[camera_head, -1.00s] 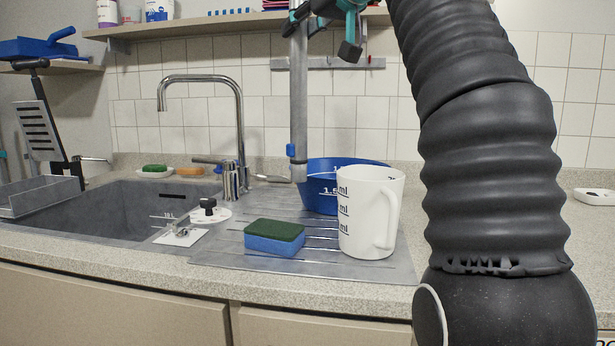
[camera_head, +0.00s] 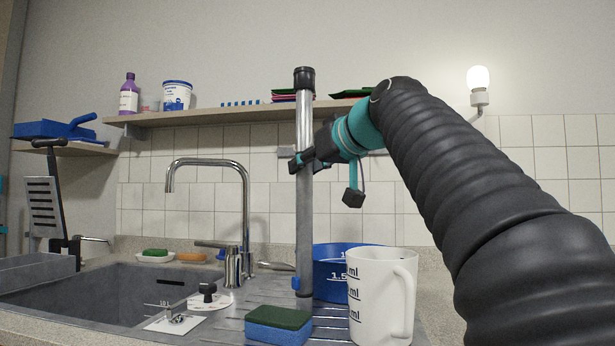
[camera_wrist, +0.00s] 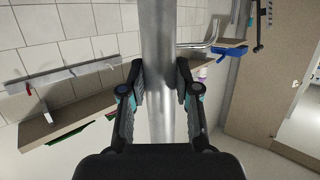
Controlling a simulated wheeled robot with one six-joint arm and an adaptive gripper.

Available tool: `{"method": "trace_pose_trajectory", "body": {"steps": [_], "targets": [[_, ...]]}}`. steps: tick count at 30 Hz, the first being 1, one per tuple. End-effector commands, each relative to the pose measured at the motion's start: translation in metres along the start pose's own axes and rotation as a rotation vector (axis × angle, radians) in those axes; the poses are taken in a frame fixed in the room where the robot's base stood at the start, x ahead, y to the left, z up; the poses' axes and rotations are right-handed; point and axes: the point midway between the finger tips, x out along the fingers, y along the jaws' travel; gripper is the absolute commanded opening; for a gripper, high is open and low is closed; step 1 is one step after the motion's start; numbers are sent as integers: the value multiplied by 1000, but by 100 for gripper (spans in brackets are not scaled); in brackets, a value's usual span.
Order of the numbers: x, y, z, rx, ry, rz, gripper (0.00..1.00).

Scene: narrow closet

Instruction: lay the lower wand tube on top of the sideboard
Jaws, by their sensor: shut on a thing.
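The lower wand tube (camera_head: 304,220) is a long grey metal tube with a black collar at its top and a small blue piece near its lower end. It stands nearly upright in the air over the draining board. My gripper (camera_head: 303,162) is shut on it at about mid-length. In the wrist view the tube (camera_wrist: 158,40) runs between the two fingers of my gripper (camera_wrist: 160,78). The tube's lower end is close to the blue measuring bowl (camera_head: 330,275); I cannot tell whether it touches anything. I cannot identify a sideboard in these views.
A white measuring jug (camera_head: 375,295) and a green-and-blue sponge (camera_head: 278,326) stand by the tube's foot. A chrome tap (camera_head: 245,205) and sink (camera_head: 110,290) are to the left. A wall shelf (camera_head: 225,115) with bottles and tubs runs behind the tube.

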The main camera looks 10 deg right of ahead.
Motion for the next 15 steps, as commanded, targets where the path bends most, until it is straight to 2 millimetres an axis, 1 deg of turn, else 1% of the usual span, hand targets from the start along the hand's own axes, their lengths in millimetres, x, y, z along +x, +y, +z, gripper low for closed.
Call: {"method": "trace_pose_trajectory", "body": {"steps": [2,9,13,14,15], "targets": [[0,0,3,0,3,0,0],[0,0,2,0,3,0,0],[1,0,6,0,3,0,0],[2,0,6,1,1,0,36],[1,0,5,1,1,0,46]]}}
